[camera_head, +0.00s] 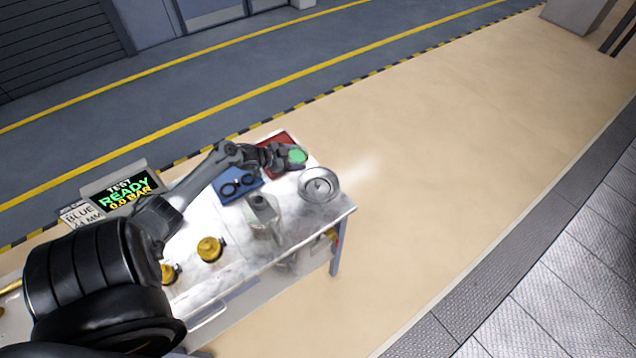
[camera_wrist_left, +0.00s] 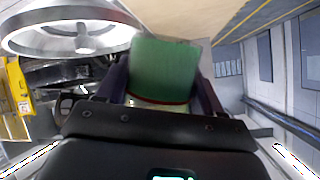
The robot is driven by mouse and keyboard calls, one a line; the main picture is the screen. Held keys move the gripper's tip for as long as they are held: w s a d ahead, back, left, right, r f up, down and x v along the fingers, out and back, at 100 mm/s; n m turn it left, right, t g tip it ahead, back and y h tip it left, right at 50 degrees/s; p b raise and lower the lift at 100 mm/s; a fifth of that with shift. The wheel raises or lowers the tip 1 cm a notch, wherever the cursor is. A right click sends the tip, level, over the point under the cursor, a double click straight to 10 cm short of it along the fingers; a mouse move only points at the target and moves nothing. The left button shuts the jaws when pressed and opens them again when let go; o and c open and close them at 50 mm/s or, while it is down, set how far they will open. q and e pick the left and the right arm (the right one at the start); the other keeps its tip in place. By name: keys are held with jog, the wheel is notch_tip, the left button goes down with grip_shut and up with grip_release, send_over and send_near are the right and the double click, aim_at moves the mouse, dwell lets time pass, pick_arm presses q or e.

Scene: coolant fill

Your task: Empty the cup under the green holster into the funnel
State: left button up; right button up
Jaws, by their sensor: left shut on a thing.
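My left gripper (camera_head: 282,157) reaches over the far right end of the table and is shut on a green cup (camera_head: 297,155). In the left wrist view the green cup (camera_wrist_left: 165,70) sits between the two dark fingers, with a thin red line near its lower end. A round, pale metal funnel (camera_head: 320,184) stands at the table's right corner, just right of and nearer than the cup. It also shows in the left wrist view (camera_wrist_left: 82,32) at upper left, apart from the cup. I cannot make out a green holster. My right gripper is not in view.
A blue holder with dark rings (camera_head: 238,185) and a red panel (camera_head: 275,141) lie near the table's far edge. A grey metal vessel (camera_head: 262,209) stands left of the funnel. A yellow cap (camera_head: 210,248) and a display (camera_head: 128,192) are further left. The floor right of the table is clear.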

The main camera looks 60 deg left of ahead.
aim_at(301, 158)
pick_arm(q)
jog(key=shift+w+d+r+m+y+p, duration=0.15)
jog(key=shift+d+r+m+y+p, duration=0.2)
jog(key=shift+p, duration=0.3)
jog(key=shift+w+d+r+m+g+y+p, duration=0.1)
jog(key=shift+d+r+m+g+y+p, duration=0.15)
jog(key=shift+d+g+y+p, duration=0.15)
dwell(0.5)
jog(key=shift+w+d+r, duration=0.15)
jog(key=shift+d, duration=0.15)
jog(key=shift+d+f+m+y, duration=0.1)
jog(key=shift+f+m+y, duration=0.1)
jog(key=shift+m+y, duration=0.25)
jog(key=shift+f+g+y+b, duration=0.2)
jog(key=shift+g+y+b, duration=0.1)
jog(key=shift+b, duration=0.05)
dwell(0.5)
jog(key=shift+r+m+y, duration=0.25)
jog(key=shift+m+y, duration=0.05)
jog(key=shift+m, duration=0.05)
dwell(0.3)
jog(key=shift+r+m+y+b, duration=0.2)
jog(key=shift+m+y+b, duration=0.1)
jog(key=shift+b, duration=0.05)
dwell(0.4)
jog(key=shift+f+m+g+y+b, duration=0.3)
jog(key=shift+y+b, duration=0.2)
jog(key=shift+b, duration=0.65)
jog(key=shift+d+b, duration=0.1)
jog(key=shift+b, duration=0.25)
